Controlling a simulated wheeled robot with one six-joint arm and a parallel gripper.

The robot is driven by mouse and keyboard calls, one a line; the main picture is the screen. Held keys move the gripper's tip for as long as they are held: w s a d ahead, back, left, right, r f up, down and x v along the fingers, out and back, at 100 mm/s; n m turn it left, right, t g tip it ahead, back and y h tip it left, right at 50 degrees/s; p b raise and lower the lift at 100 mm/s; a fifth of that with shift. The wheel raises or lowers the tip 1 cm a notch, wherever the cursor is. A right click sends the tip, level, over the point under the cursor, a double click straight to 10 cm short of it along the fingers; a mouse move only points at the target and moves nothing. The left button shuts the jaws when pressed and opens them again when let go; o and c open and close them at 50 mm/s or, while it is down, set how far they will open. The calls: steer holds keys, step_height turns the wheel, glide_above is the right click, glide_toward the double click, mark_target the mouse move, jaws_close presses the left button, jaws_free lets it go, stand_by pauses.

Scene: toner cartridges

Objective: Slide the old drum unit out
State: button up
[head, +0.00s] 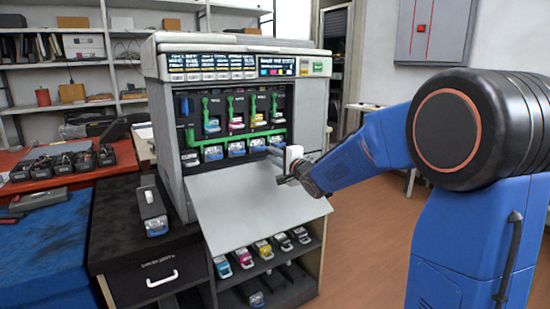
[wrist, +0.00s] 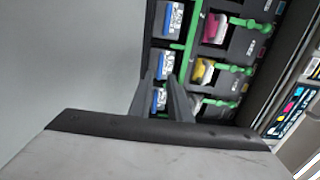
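The printer (head: 165,125) stands with its front door (head: 255,195) folded down. Inside, a row of drum units with blue-and-white fronts (head: 213,153) sits under a green rail (head: 235,137). The rightmost drum unit (head: 258,145) is closest to my gripper (head: 273,155), which points in at it from the right. In the wrist view, my gripper (wrist: 161,78) has its two dark fingers apart. A drum unit front (wrist: 158,99) shows between them, and another (wrist: 165,64) lies just past the tips. I cannot tell whether the fingers touch any unit.
Toner cartridges (head: 235,122) with green levers sit above the drums. A loose drum unit (head: 151,212) lies on the black cabinet (head: 120,240) at left. Spare cartridges (head: 243,257) fill the shelf below the door. A red bench (head: 110,178) holds dark devices. Floor at right is open.

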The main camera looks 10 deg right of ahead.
mark_target(262, 149)
steer(key=shift+x, duration=4.15)
steer(key=shift+c, duration=0.3)
jaws_close()
